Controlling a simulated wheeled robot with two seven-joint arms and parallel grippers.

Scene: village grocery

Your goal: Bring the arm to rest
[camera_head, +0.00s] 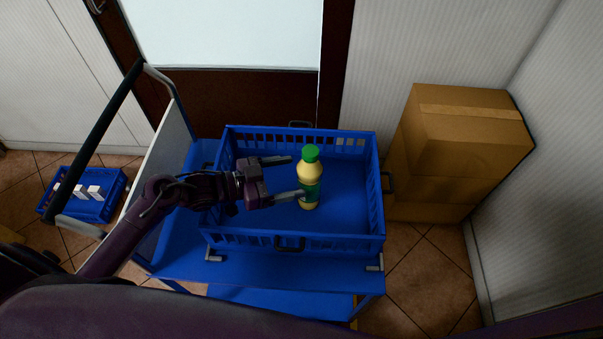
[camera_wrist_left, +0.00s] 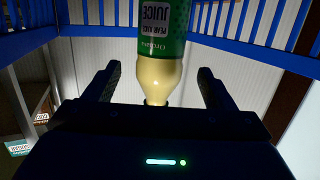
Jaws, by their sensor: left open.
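A pear juice bottle (camera_head: 309,172) with a green cap, pale yellow body and green label stands upright in the blue crate (camera_head: 290,239). My left gripper (camera_head: 297,177) is open, at the bottle's left side, with its fingers pointing right toward it. The lower fingertip overlaps the bottle in the head view; whether it touches cannot be told. In the left wrist view the bottle (camera_wrist_left: 163,30) appears between the spread fingers of my left gripper (camera_wrist_left: 158,82), with gaps on both sides. My right gripper is not in view.
The crate sits on a blue cart (camera_head: 245,268) with a dark handle (camera_head: 97,135) at left. Brown cardboard boxes (camera_head: 455,150) stand at right by the wall. A small blue crate (camera_head: 100,210) with white boxes is on the floor at left. The crate's right part is empty.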

